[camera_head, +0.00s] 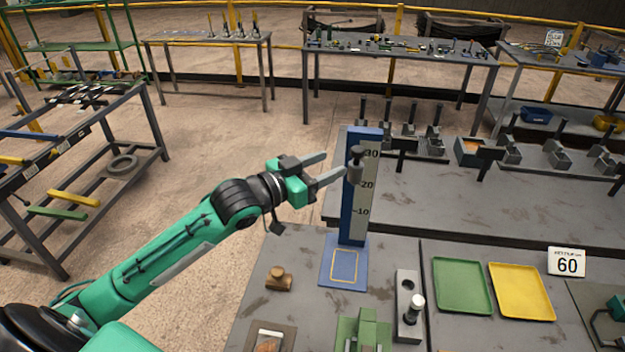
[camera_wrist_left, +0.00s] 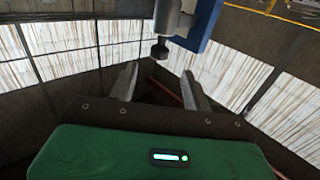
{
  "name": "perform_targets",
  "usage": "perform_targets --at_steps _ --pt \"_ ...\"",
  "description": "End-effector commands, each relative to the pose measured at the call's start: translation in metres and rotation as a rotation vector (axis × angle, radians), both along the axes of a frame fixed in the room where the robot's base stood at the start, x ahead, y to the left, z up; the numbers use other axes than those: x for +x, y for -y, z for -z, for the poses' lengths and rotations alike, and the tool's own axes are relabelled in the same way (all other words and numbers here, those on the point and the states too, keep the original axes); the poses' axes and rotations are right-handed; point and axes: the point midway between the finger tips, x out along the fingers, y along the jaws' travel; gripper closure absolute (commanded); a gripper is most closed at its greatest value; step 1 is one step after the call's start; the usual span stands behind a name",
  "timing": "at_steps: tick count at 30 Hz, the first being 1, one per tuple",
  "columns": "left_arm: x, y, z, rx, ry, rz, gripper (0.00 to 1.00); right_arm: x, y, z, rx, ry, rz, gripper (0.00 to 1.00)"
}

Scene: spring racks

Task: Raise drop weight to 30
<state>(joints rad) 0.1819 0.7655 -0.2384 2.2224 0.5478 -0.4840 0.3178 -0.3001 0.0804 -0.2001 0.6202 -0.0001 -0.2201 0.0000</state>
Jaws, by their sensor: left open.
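The drop weight (camera_head: 355,168) is a dark grey cylinder with a knob on top, at the front of a blue upright (camera_head: 377,134) with a white scale marked 10, 20 and 30. It stands high on the scale, between the 20 and 30 marks. My left gripper (camera_head: 333,166) is open, its two fingers pointing at the weight from the left. In the left wrist view the weight (camera_wrist_left: 167,18) hangs beyond the open fingertips (camera_wrist_left: 158,80), with a gap visible. Whether a finger touches it is unclear.
The blue base plate (camera_head: 330,275) has a yellow outline. A brown block (camera_head: 279,279) sits front left. Racks with grey holders stand behind the upright.

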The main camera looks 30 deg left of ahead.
Motion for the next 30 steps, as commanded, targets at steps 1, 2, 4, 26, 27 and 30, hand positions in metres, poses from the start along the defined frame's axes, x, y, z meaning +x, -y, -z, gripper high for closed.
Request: perform_targets --at_steps 1,2,4,26,27,30 --pt "-0.007 -0.004 0.004 0.002 -0.001 0.001 0.51 0.000 0.000 0.006 0.000 0.000 0.000 0.64" --pt "-0.010 -0.006 0.003 0.002 -0.001 0.000 0.51 0.000 0.000 0.007 0.000 0.000 0.000 0.64" --pt "-0.017 -0.010 0.003 0.001 0.000 0.000 0.51 0.000 0.000 0.010 0.000 0.000 0.000 0.64" --pt "-0.026 -0.014 0.000 0.000 0.000 0.000 0.51 0.000 0.000 0.012 0.000 0.000 0.000 0.64" --pt "-0.026 -0.014 0.000 0.000 0.000 0.000 0.51 0.001 0.000 0.012 -0.001 0.001 0.000 0.64" --pt "-0.026 -0.014 0.000 0.000 0.000 0.000 0.51 0.005 0.002 0.012 -0.002 0.006 0.000 0.64"
